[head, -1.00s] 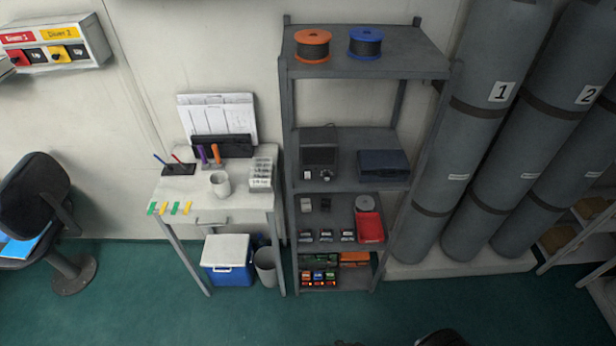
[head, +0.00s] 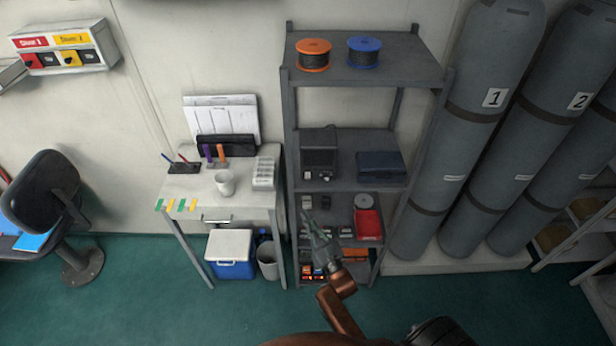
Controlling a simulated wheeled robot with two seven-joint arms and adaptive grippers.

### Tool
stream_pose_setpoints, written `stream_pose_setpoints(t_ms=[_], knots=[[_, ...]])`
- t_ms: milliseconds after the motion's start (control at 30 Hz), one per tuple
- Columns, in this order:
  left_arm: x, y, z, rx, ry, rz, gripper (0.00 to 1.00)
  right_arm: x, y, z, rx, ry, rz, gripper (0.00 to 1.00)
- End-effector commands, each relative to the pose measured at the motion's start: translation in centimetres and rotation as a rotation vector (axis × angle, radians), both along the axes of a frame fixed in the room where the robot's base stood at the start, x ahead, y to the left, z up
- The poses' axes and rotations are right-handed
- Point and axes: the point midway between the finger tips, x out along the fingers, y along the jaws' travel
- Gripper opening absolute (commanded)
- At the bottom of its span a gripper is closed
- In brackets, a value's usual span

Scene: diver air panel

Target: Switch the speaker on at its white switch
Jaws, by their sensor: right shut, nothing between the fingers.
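The speaker (head: 319,155), a dark box, stands on the left of the grey rack's middle shelf. Its small white switch (head: 308,176) is low on the front at the left, beside a round knob (head: 332,175). Whether the switch is on or off is too small to tell. My right gripper (head: 308,214) is shut and empty. It points up in front of the lower shelf, below the speaker in the picture and apart from the switch. It hides part of the items on the lower shelves. My left gripper is out of view.
The rack (head: 437,75) also holds a dark blue case (head: 381,166) right of the speaker and a red bin (head: 367,224) lower down. A white table (head: 205,190) with a mug (head: 225,184) is to the left. Grey cylinders (head: 470,130) stand at right.

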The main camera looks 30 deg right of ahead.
Motion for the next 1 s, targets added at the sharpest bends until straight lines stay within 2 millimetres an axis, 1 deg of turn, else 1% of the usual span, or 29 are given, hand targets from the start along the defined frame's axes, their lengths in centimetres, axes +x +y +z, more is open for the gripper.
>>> stream_pose_setpoints(t_ms=[33,100,200,267,367,733,867,1000], knots=[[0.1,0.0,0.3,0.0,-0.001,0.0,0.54,-0.1,-0.2,2.4,0.0,-0.047,-0.003,0.0],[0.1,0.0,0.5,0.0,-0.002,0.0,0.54,-0.3,-0.3,4.8,0.0,-0.097,-0.005,0.0],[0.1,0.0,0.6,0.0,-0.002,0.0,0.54,-0.5,-0.4,6.8,-0.001,-0.141,-0.007,0.0],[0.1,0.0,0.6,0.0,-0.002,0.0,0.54,-0.6,-0.5,7.5,-0.001,-0.156,-0.008,0.0],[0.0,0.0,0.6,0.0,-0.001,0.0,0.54,-0.7,-0.5,7.8,-0.001,-0.164,-0.008,0.0],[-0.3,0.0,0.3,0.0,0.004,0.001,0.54,-0.4,-0.7,7.6,-0.002,-0.162,-0.007,0.0],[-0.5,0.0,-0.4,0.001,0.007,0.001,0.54,0.6,-1.2,7.2,-0.002,-0.162,-0.007,0.0],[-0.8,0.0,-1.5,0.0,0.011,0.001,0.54,2.2,-2.2,7.0,-0.002,-0.163,-0.007,0.0]])
